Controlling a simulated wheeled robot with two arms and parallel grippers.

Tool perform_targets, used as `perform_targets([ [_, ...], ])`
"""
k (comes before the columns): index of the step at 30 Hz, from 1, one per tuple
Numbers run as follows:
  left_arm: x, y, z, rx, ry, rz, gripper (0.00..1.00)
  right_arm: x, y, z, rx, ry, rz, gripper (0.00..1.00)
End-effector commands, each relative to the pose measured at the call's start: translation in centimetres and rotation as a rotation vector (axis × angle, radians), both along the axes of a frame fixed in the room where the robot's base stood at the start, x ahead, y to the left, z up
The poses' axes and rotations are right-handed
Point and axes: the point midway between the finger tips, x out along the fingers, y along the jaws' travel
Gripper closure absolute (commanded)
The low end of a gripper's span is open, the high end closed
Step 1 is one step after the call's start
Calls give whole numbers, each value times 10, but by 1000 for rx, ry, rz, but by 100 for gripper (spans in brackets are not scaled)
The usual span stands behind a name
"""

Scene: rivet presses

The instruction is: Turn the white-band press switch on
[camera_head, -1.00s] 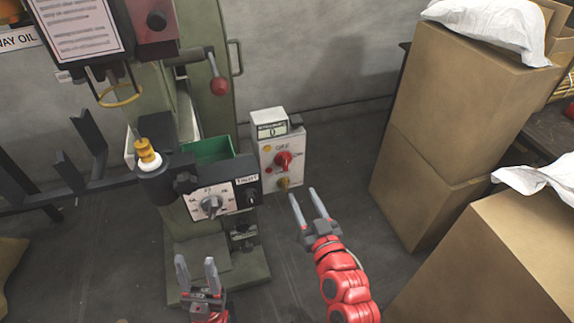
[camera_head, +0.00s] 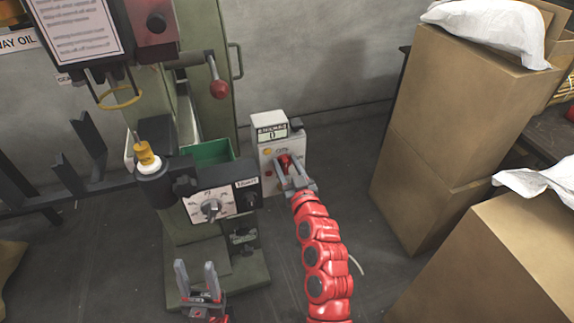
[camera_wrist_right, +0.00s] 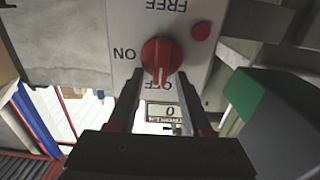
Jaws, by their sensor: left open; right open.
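The red switch knob (camera_head: 284,161) is on the white control box (camera_head: 267,152) beside the green press (camera_head: 222,101). In the right wrist view, the knob (camera_wrist_right: 161,60) shows between ON, OFF and FREE labels, upside down; its ridge lines up with OFF and FREE. My right gripper (camera_head: 288,170) is open at the knob, its fingers on either side; the wrist view also shows this gripper (camera_wrist_right: 160,86). I cannot tell whether they touch it. A white band (camera_head: 149,166) rings the press's yellow part. My left gripper (camera_head: 196,268) is open and empty, low in front of the press.
A dial panel (camera_head: 222,202) juts from the press left of the control box. A green tray (camera_head: 206,151) sits on the press. Cardboard boxes (camera_head: 452,128) stand at the right. Floor between box and cartons is clear.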

Motion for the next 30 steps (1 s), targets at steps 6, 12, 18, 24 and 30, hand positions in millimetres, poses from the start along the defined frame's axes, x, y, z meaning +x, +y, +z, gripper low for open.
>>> perform_targets([
  [6, 0, 0, 0, 0, 0, 0, 50, 0, 0, 0, 0, 0, 0, 66],
  [12, 0, 0, 0, 0, 0, 0, 50, 0, 0, 0, 0, 0, -1, 100],
  [18, 0, 0, 0, 0, 0, 0, 50, 0, 0, 0, 0, 0, 0, 100],
  [24, 0, 0, 0, 0, 0, 0, 50, 0, -1, 0, 14, 5, -1, 100],
  [30, 0, 0, -1, 0, 0, 0, 50, 0, -3, -1, 86, 28, -2, 100],
])
